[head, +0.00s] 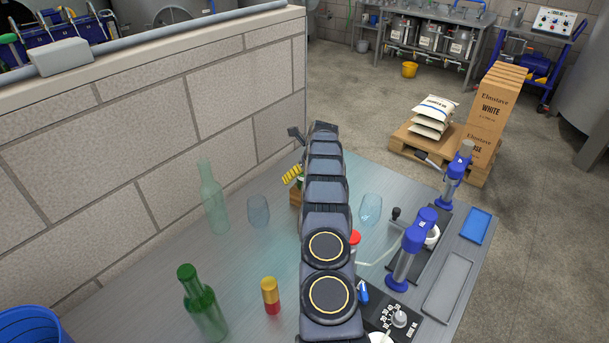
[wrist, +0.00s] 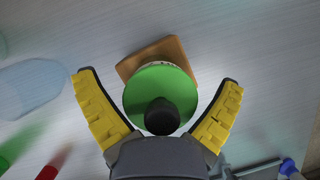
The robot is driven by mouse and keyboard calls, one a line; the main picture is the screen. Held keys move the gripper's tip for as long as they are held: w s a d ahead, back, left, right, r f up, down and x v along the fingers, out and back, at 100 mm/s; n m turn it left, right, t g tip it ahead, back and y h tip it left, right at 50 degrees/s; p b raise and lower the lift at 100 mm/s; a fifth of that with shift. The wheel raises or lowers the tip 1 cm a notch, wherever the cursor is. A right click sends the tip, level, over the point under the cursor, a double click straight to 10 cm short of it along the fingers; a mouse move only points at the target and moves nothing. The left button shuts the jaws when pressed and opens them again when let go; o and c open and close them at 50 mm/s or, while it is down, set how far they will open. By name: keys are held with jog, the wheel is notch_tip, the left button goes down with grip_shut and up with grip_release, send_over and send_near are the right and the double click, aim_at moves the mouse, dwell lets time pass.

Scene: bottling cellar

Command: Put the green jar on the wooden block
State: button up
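The green jar (wrist: 150,88) is seen from above in the wrist view as a round green top with a pale rim. It appears to stand upright on the wooden block (wrist: 174,46), whose far corners stick out beyond it. My gripper (wrist: 158,80) is open, with its yellow-padded fingers on both sides of the jar and gaps visible. A dark rounded shape covers part of the green top. In the head view my arm hides most of this; a yellow finger (head: 292,174) and the block's brown side (head: 296,199) show at its left.
Clear glasses (head: 258,211) and (head: 370,209) stand on either side of my arm. A pale bottle (head: 214,203), a green bottle (head: 202,306) and a red-and-yellow cylinder (head: 270,296) stand left. Blue-topped equipment (head: 410,251) and trays (head: 475,227) occupy the right. A block wall (head: 170,130) borders the table.

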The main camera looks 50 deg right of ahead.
jog(key=shift+r, duration=0.1)
jog(key=v, duration=1.2)
jog(key=a+r+n+g+y, duration=0.1)
jog(key=a+r+n, duration=0.4)
jog(key=a, duration=0.5)
jog(key=a+r+n+y, duration=0.1)
jog(key=a+r+n, duration=0.2)
jog(key=a+n, duration=0.6)
jog(key=a+r+n+g+y, duration=0.1)
jog(key=a+r+n, duration=0.35)
jog(key=a, duration=0.75)
jog(key=s+a+r+n+g, duration=0.1)
jog(key=s+a+n+g, duration=0.1)
jog(key=s+a+n, duration=0.9)
jog(key=s+a+f+n+g, duration=0.1)
jog(key=s+a+n, duration=0.1)
jog(key=s+n, duration=0.3)
jog(key=s+a+f+n+g+h, duration=0.1)
jog(key=s+a+n, duration=0.2)
jog(key=s, duration=0.9)
jog(key=n, duration=0.3)
jog(key=shift+a, duration=0.25)
